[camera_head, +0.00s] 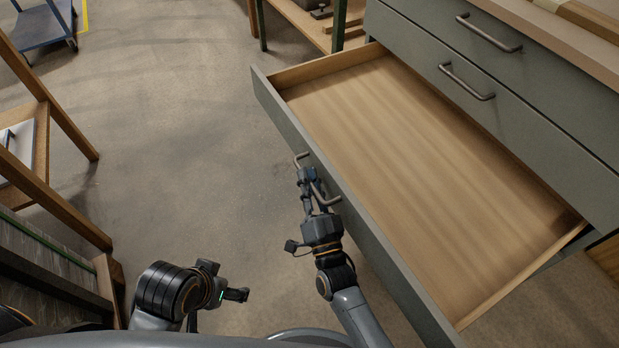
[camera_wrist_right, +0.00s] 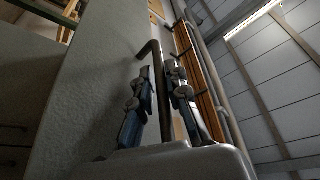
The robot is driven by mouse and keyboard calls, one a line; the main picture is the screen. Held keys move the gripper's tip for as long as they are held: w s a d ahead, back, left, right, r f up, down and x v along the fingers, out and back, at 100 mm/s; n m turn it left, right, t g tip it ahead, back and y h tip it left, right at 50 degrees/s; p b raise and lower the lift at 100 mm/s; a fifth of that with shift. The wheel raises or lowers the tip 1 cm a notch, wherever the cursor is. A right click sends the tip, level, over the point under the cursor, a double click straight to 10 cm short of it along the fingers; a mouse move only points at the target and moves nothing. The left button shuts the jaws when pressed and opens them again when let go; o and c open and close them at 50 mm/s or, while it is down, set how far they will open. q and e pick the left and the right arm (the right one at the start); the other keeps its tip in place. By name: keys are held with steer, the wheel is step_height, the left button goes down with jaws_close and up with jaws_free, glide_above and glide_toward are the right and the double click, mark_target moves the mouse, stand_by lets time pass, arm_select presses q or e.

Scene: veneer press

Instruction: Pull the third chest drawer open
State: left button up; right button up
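The chest's third drawer (camera_head: 290,128) is pulled far out, and its empty wooden inside shows. Its bent metal handle is on the grey front, which also shows in the right wrist view (camera_wrist_right: 95,90). My right gripper (camera_head: 309,182) is at this handle. In the right wrist view the handle bar (camera_wrist_right: 157,85) runs between the two fingers (camera_wrist_right: 161,88), which are close on either side of it and look shut on it. My left gripper (camera_head: 237,294) is low in the head view, away from the chest; its fingers are too small to read.
Two closed drawers with handles (camera_head: 488,34) (camera_head: 466,82) are above the open one. A wooden frame (camera_head: 70,130) stands at the left, and a blue cart (camera_head: 42,24) at the far left. The floor (camera_head: 180,140) between the frame and the drawer is clear.

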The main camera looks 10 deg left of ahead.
stand_by(0.3)
steer(key=v, duration=1.2)
steer(key=shift+d+f, duration=0.1)
